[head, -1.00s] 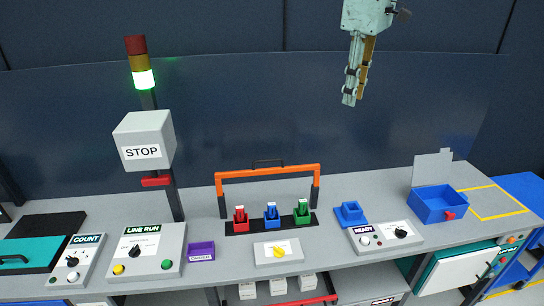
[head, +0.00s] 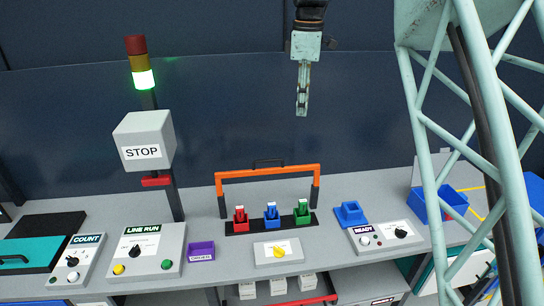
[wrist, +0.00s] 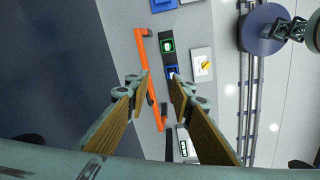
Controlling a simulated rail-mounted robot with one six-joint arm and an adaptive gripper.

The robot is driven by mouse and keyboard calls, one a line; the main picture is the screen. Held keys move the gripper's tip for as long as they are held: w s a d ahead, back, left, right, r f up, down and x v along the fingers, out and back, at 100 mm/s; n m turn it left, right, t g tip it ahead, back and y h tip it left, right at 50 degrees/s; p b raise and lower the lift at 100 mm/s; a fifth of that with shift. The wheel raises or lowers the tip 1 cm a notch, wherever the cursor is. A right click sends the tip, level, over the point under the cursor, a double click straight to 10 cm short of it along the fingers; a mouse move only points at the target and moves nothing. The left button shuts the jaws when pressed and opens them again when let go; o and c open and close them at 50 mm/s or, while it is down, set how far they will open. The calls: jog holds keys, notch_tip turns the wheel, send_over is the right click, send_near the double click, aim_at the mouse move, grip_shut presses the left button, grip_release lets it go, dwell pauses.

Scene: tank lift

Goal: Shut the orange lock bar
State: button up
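The orange lock bar (head: 268,172) stands raised on two dark-ended side legs at the black strip (head: 238,227). A red block (head: 240,215), a blue block (head: 271,213) and a green block (head: 302,212) sit in a row on the strip. My gripper (head: 302,112) is in the air above the bar, towards its right end in the head view, apart from it. In the wrist view my gripper (wrist: 161,82) is open and empty, with its fingers apart. The orange lock bar (wrist: 143,50) shows there beyond the fingers, partly hidden by the left finger.
A panel with a yellow knob (head: 279,252) is in front of the strip. The STOP box (head: 144,140) and light tower (head: 142,70) stand left. A blue holder (head: 350,213) and READY panel (head: 386,238) are right.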

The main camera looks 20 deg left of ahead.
jog(key=w+a+f+n, duration=0.3)
jog(key=a+f, duration=0.7)
jog(key=a, duration=0.2)
jog(key=shift+w+f+n+g, duration=0.25)
jog(key=shift+f+n+g, duration=0.05)
jog(key=shift+n, duration=0.1)
jog(key=shift+f, duration=0.15)
jog(key=shift+f+p, duration=0.5)
jog(key=shift+f, duration=6.25)
jog(key=shift+c, duration=0.5)
grip_shut()
